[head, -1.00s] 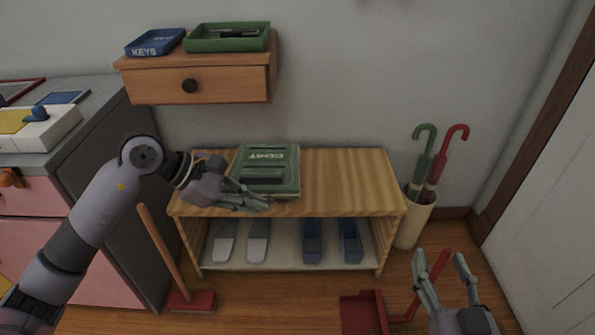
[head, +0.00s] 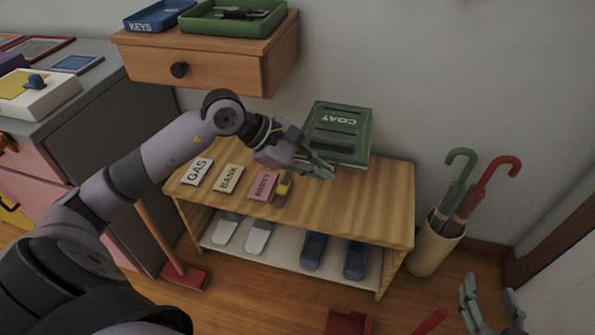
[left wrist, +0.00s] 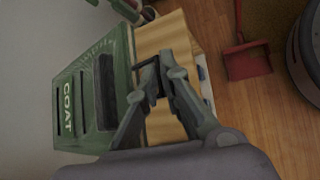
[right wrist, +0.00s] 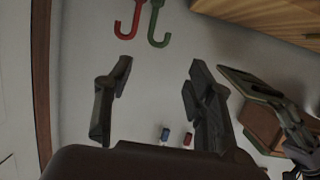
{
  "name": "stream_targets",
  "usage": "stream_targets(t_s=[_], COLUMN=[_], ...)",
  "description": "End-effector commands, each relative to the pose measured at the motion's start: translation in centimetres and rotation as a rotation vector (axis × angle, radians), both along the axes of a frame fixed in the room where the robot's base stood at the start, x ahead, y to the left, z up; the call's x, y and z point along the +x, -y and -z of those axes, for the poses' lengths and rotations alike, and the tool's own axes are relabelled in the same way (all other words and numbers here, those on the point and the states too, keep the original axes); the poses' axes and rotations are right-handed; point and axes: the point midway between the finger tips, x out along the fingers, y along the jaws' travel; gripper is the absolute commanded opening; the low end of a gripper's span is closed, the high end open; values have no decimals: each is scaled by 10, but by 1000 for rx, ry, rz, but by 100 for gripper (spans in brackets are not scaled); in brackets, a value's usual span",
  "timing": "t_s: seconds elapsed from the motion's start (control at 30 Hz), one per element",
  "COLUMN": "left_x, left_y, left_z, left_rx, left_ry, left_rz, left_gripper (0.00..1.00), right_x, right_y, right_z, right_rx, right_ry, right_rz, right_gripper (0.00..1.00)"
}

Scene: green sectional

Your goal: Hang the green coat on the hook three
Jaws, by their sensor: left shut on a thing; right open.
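The green coat (head: 337,128) is a flat, box-like piece lettered COAT, with dark slots. In the head view it is at the right back of the wooden bench, against the wall side. My left gripper (head: 322,170) is shut on it at its lower edge; the left wrist view shows the fingers (left wrist: 150,80) closed beside the coat (left wrist: 92,95). I cannot tell whether it clears the bench top. My right gripper (head: 490,300) is open and empty at the lower right; its spread fingers (right wrist: 160,80) show in the right wrist view.
GAS (head: 197,172), BANK (head: 228,178) and PARTY (head: 263,184) cards lie on the bench (head: 350,205), with a small yellow item (head: 284,186). Shoes stand below. An umbrella stand (head: 437,247) is right of the bench. A wall drawer (head: 215,62) hangs at upper left.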

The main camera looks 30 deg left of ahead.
Motion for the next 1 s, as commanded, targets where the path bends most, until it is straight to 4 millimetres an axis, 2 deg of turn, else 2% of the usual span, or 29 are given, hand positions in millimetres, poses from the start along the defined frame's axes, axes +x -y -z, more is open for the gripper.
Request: stream_targets(t_s=[0.2, 0.3, 0.4, 0.47, 0.7, 0.83, 1.0], left_x=[-5, -6, -7, -7, -7, -7, -7], left_y=[-1, 0, 1, 1, 1, 1, 1], left_z=[-1, 2, 17, 31, 90, 118, 148], left_rx=[29, 30, 28, 27, 26, 26, 27], left_ry=[95, 114, 121, 118, 119, 120, 121], left_rz=[9, 12, 13, 13, 13, 12, 12], left_gripper=[0, 0, 0, 0, 0, 0, 0], right_x=[-25, -30, -25, -17, 9, 13, 9], right_y=[13, 15, 13, 9, -6, -12, -17], right_z=[38, 46, 42, 34, -23, -57, -96], right_rx=[-57, -68, -58, -43, 36, 81, 136], right_ry=[-240, -283, -243, -182, 145, 324, 530], right_rz=[17, 20, 17, 12, -10, -21, -33], right_gripper=[50, 50, 50, 50, 50, 50, 50])
